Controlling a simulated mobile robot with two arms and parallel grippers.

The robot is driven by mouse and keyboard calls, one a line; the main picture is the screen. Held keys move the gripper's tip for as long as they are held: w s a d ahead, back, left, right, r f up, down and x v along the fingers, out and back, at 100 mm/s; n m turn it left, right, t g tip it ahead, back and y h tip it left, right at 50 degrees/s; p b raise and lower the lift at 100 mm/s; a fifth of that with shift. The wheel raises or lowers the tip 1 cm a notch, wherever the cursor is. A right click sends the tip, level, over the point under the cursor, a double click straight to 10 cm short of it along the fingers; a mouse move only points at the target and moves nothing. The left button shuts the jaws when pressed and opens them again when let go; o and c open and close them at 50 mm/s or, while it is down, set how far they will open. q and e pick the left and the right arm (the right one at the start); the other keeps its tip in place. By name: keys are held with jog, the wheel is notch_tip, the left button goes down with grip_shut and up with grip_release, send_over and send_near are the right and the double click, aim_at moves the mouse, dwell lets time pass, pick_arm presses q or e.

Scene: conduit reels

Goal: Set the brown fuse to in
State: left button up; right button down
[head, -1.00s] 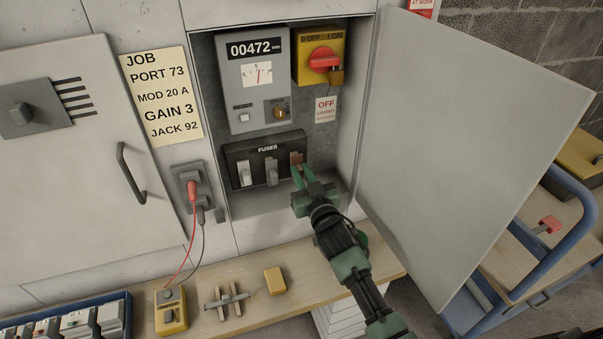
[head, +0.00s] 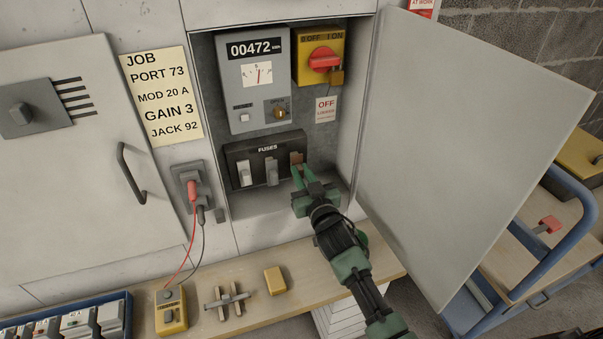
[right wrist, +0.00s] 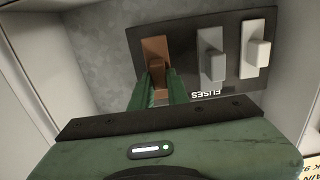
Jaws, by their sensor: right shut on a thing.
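The brown fuse (head: 296,158) is at the right end of the black fuse panel (head: 267,149), inside the open cabinet. A grey fuse (head: 271,171) and a white fuse (head: 245,173) stand to its left. My right gripper (head: 301,172) is at the brown fuse, coming from below right. In the right wrist view the two green fingertips (right wrist: 158,86) are shut on the lower part of the brown fuse (right wrist: 155,52). How deep the fuse sits in its holder is hard to tell. My left gripper is not in view.
The open cabinet door (head: 465,130) stands close to the right of my right arm. Above the fuses are a meter (head: 258,110) and a red rotary switch (head: 323,60) with a padlock. A wooden shelf (head: 345,262) lies below.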

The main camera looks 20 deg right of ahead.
aim_at(302, 172)
dwell(0.5)
jog(key=w+b, duration=0.1)
jog(key=w, duration=0.1)
jog(key=shift+w, duration=0.35)
jog(key=shift+s+r, duration=0.1)
jog(key=c, duration=1.4)
grip_release()
jog(key=shift+o, duration=0.2)
jog(key=shift+s, duration=0.3)
jog(key=s, duration=0.7)
jog(key=shift+s+d, duration=0.1)
jog(key=shift+d, duration=0.15)
